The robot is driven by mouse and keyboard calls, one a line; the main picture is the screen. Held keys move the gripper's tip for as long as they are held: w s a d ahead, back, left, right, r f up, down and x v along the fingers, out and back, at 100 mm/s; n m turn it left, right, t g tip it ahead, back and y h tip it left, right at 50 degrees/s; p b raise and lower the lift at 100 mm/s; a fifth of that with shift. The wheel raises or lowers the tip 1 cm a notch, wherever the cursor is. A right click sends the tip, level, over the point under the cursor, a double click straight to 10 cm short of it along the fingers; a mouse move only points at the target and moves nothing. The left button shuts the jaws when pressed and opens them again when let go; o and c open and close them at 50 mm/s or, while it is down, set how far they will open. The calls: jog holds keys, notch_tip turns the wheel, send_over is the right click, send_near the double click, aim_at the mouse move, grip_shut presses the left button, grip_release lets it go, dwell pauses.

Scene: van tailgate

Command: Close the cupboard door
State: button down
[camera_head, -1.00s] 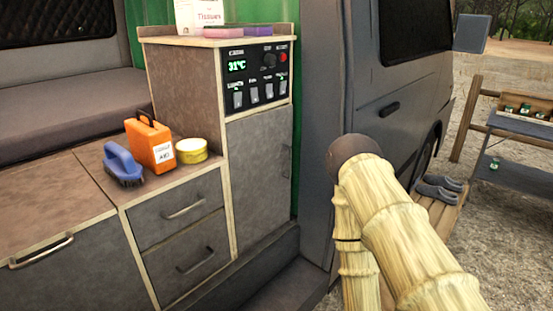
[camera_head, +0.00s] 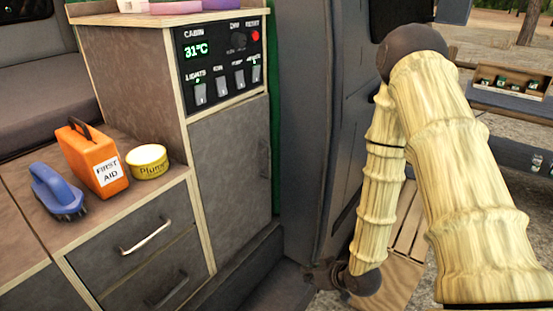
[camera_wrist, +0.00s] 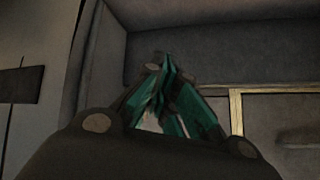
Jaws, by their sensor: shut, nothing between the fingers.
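A grey cupboard door (camera_head: 230,160) is below the control panel in the head view, with a dark handle near its right edge. It looks flush with its frame; I see no clear gap. My gripper (camera_wrist: 164,65) shows in the wrist view, its teal-padded fingers together at the tips with nothing between them. In the head view my arm comes down at the right, its end low near the van's sill, right of the door and apart from it. The fingers are not clear there.
The control panel (camera_head: 222,60) is above the door. Two drawers (camera_head: 150,245) are at its left, under a counter with a blue brush (camera_head: 58,190), an orange first aid box (camera_head: 93,158) and a yellow tin (camera_head: 148,162). The van's open grey door (camera_head: 325,120) stands right.

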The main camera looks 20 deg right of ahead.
jog(key=w+d+r+n+t+y, duration=0.15)
jog(key=w+r, duration=0.25)
jog(key=r, duration=0.5)
jog(key=w+d+r+n+t+y, duration=0.1)
jog(key=w+r+n+t+y, duration=0.2)
jog(key=r, duration=0.6)
jog(key=w+d+r+t+y, duration=0.1)
jog(key=w+r+t+y, duration=0.1)
jog(key=w+r, duration=0.5)
jog(key=r+x, duration=0.2)
jog(key=x, duration=0.9)
jog(key=shift+a, duration=0.55)
jog(key=shift+r+p, duration=0.1)
jog(key=shift+p, duration=0.2)
